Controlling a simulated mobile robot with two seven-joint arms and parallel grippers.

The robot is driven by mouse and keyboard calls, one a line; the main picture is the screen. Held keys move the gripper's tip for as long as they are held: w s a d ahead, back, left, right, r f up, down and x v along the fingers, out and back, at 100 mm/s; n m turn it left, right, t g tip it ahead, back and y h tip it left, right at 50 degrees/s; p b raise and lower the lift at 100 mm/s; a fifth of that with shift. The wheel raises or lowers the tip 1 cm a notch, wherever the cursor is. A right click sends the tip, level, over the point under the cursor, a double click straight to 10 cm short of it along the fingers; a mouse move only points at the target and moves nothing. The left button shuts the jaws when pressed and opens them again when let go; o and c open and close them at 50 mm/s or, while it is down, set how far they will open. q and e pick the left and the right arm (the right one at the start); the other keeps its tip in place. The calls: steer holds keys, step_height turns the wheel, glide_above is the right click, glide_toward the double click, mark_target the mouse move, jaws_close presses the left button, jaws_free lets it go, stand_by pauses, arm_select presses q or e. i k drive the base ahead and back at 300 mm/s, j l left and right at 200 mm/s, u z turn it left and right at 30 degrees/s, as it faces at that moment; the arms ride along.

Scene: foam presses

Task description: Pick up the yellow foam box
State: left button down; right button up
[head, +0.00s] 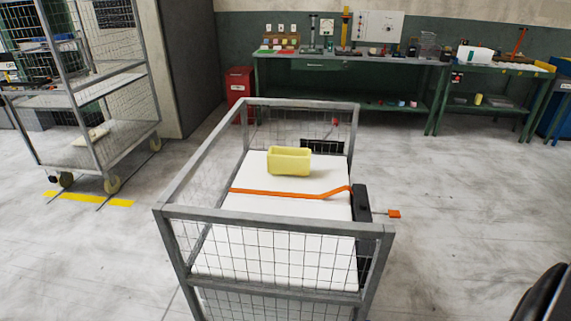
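The yellow foam box (289,161) sits on the white surface (290,249) inside a grey metal frame with mesh sides. It looks like a small open-topped block and stands toward the far end of that surface, behind an orange strap. Neither of my grippers shows in the head view. A dark part at the bottom right corner may belong to my own arm, but no fingers are visible there.
The grey frame's rails (275,220) rise around the white surface. An orange strap (290,194) crosses it to a black unit (361,204) at right. A shelf cart (90,100) stands left, and a green workbench (345,60) at the back.

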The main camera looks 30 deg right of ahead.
mark_target(280, 159)
steer(key=l, duration=1)
steer(key=l+u, duration=0.1)
steer(key=l, duration=0.9)
steer(key=k+l, duration=0.15)
steer(key=l, duration=0.85)
steer(key=i+l, duration=0.15)
steer(key=l, duration=0.25)
steer(key=i+l, duration=0.1)
steer(key=l, duration=0.35)
steer(key=i+l+u, duration=0.1)
steer(key=l, duration=0.3)
steer(key=i+l, duration=0.15)
steer(key=l, duration=0.25)
steer(key=i+l, duration=0.1)
steer(key=l, duration=0.35)
